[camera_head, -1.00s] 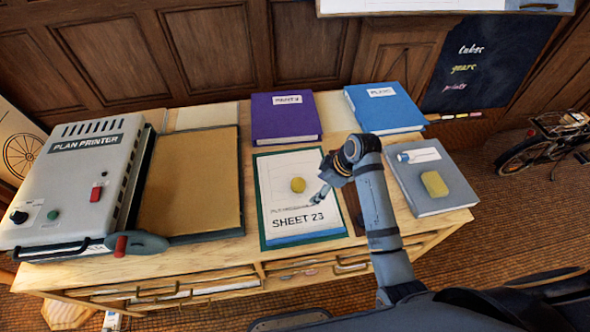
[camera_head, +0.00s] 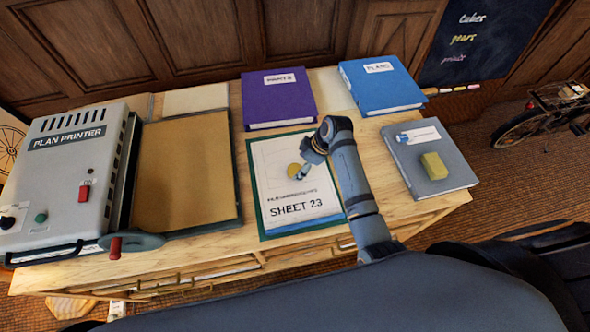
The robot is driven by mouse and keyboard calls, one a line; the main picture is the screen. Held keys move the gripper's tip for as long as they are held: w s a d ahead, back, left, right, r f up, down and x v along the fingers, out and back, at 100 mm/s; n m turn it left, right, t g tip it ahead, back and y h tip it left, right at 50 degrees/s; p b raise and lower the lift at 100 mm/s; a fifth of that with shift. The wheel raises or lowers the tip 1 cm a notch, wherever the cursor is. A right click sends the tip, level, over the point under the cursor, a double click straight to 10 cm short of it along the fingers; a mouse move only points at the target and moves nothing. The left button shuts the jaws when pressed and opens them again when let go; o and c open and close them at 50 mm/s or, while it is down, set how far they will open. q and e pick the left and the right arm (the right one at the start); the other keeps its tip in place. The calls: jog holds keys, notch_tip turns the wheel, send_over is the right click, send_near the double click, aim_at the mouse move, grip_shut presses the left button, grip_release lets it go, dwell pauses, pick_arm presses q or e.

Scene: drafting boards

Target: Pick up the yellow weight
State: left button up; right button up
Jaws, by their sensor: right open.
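A round yellow weight (camera_head: 292,169) lies on the white sheet marked SHEET 23 (camera_head: 290,208), on a green-edged board. A yellow block (camera_head: 433,166) lies on the grey book (camera_head: 407,156) to the right. My left gripper is not in view.
A purple book (camera_head: 277,98) and a blue book (camera_head: 384,88) lie behind the sheet. A brown board (camera_head: 187,172) and the grey plan printer (camera_head: 65,165) with a red-handled lever (camera_head: 116,247) are to the left. All are on a wooden drawer table (camera_head: 200,258).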

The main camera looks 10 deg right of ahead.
aim_at(296, 169)
jog(key=x, duration=0.3)
jog(key=shift+a, duration=0.1)
jog(key=shift+w+a+f, duration=0.1)
jog(key=shift+f, duration=0.15)
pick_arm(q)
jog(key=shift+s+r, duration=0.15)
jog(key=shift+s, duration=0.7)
pick_arm(e)
grip_shut()
